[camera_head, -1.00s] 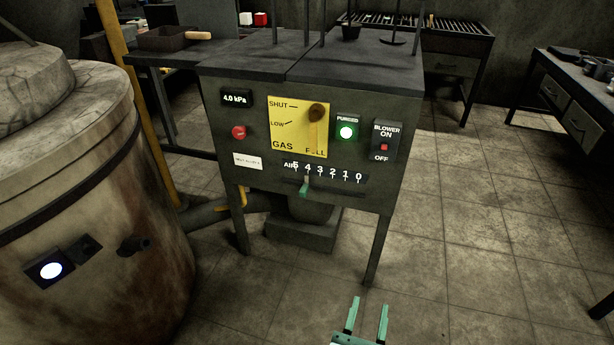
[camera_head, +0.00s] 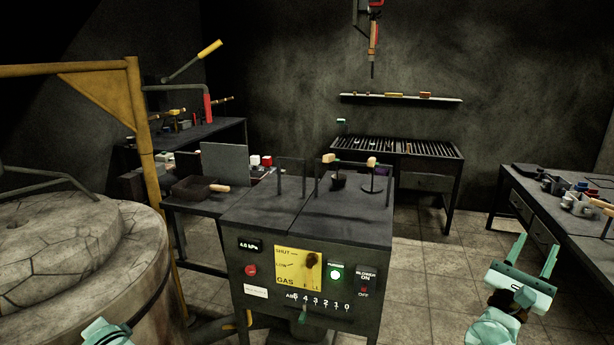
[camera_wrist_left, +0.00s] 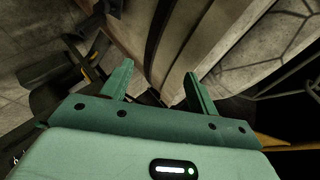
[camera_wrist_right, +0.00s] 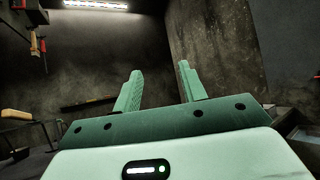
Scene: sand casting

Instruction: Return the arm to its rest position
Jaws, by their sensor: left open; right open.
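My right gripper (camera_head: 535,256) is raised at the lower right of the head view, its two green fingers apart and nothing between them. The right wrist view shows the same open, empty fingers (camera_wrist_right: 158,88) pointing at the dark wall. My left arm shows only as a pale green part at the lower left edge of the head view. In the left wrist view the left gripper (camera_wrist_left: 160,85) has its fingers apart and empty, with the round furnace (camera_wrist_left: 150,35) beyond them. Neither gripper touches anything that I can see.
The control cabinet (camera_head: 300,265) with a yellow gas panel (camera_head: 298,268) stands in the centre. The round furnace (camera_head: 140,265) is at left beside a yellow post (camera_head: 148,170). A workbench (camera_head: 540,232) is at right. Floor (camera_head: 420,260) is open between cabinet and bench.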

